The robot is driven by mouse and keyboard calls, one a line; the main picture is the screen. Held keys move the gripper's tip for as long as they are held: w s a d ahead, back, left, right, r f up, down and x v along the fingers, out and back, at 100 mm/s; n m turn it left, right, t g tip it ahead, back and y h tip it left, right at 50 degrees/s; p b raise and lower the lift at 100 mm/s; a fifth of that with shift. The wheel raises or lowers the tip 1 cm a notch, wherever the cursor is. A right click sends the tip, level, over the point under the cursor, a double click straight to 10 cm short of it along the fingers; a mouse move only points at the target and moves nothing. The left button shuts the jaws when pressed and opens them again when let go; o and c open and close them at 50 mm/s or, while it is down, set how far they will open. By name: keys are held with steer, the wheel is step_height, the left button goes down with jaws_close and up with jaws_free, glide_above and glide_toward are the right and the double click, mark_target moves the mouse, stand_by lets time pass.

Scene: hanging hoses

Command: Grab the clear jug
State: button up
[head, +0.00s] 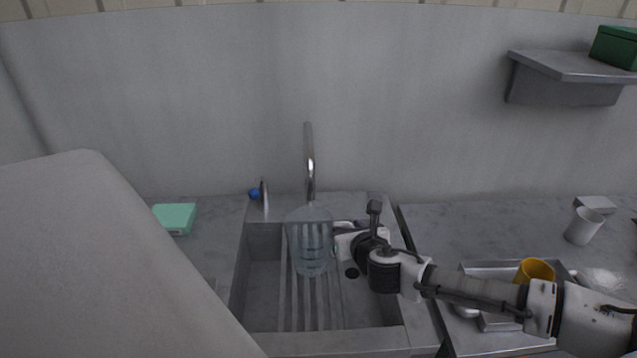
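The clear jug (309,243) is in the sink basin, below the faucet, in the head view. It looks upright and see-through, with faint lines on its side. My gripper (345,245) is at the jug's right side, reaching in from the right over the sink's right edge. The fingers are small and partly hidden by the wrist and jug, so I cannot tell whether they are open or touching the jug.
The grey sink (264,290) has a ridged floor, with a metal faucet (310,165) behind the jug. A green box (174,218) is on the left counter. A metal tray (480,268), a yellow cup (535,269) and a white cup (583,226) stand right. A wall shelf (568,66) is upper right.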

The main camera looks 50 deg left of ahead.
jaws_close()
steer(key=shift+r, duration=0.1)
